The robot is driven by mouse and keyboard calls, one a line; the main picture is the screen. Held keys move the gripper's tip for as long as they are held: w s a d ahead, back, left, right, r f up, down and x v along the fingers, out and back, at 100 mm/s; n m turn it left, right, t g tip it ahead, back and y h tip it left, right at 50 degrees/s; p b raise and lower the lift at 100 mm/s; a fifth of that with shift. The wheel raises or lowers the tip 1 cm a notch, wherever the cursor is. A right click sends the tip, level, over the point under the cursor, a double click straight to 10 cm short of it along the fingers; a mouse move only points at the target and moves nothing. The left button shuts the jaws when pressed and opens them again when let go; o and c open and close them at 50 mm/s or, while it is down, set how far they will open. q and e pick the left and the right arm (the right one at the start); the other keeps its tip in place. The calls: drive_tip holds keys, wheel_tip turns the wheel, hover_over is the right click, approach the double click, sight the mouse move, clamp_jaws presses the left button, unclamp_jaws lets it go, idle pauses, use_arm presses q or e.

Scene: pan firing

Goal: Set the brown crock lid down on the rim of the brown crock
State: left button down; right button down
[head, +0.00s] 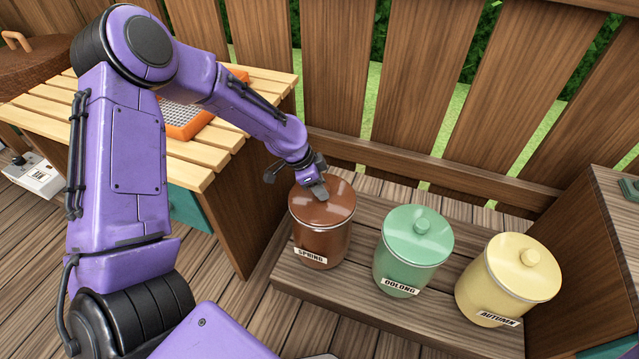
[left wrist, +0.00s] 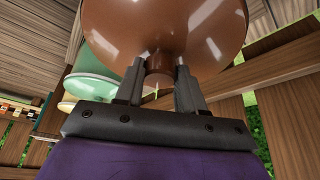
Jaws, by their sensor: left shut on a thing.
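The brown crock (head: 321,245), labelled SPRING, stands upright on a low wooden bench. The brown crock lid (head: 337,197) is at the crock's top, level with its mouth; whether it touches the rim all round I cannot tell. My left gripper (head: 317,190) is over the lid, shut on its knob. In the left wrist view the lid (left wrist: 165,30) spreads out above the gripper, and the fingers (left wrist: 159,88) stand on both sides of the brown knob (left wrist: 159,66). The knob is mostly hidden by the gripper in the head view. My right gripper is not in view.
A green crock (head: 408,262) labelled OOLONG and a yellow crock (head: 497,290) labelled AUTUMN stand to the right on the bench (head: 360,298), both lidded. A slatted table (head: 225,140) with an orange-framed tray (head: 185,120) is at left. A wooden fence (head: 420,80) is behind.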

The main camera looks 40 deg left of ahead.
use_arm(q)
drive_tip(key=shift+f+b, duration=0.7)
drive_tip(key=shift+f, duration=0.5)
idle(0.4)
drive_tip(key=c, duration=0.6)
unclamp_jaws()
drive_tip(key=p+v, duration=0.4)
drive_tip(key=v, duration=0.6)
drive_tip(key=shift+r+p, duration=0.3)
drive_tip(key=shift+p, duration=0.1)
